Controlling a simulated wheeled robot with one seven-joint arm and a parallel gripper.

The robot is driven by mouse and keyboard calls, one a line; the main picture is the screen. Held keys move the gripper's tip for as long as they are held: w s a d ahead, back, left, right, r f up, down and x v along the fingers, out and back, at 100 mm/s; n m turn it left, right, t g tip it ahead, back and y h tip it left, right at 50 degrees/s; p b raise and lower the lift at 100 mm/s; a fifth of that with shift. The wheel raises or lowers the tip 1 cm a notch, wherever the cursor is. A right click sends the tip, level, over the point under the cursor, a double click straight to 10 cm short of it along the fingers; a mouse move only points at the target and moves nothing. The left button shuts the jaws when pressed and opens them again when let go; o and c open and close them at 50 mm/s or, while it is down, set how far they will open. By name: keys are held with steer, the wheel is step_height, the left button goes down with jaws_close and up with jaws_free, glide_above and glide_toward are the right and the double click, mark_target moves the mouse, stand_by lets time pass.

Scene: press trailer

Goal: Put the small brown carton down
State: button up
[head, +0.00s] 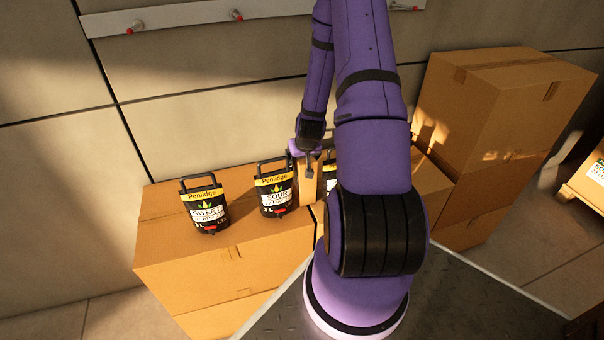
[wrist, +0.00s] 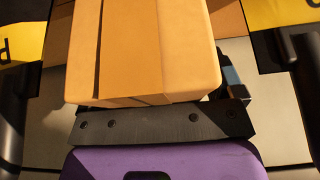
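The small brown carton (head: 307,188) is upright in my gripper (head: 308,168), between two black jugs in the head view. In the wrist view the carton (wrist: 150,50) fills the upper middle, close against my gripper's dark front plate (wrist: 160,123). A finger shows at the carton's right side there; the other finger is hidden. The carton is over or on the large cardboard boxes (head: 240,250); I cannot tell whether its base touches them.
A black jug with a yellow label (head: 275,193) stands just left of the carton, and another jug (head: 205,205) farther left. A third jug (head: 329,172) is partly hidden behind my arm. Tall stacked cartons (head: 490,120) stand at right. Bare box top shows between the left jugs.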

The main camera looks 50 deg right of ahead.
jaws_close()
steer(key=shift+r, duration=0.1)
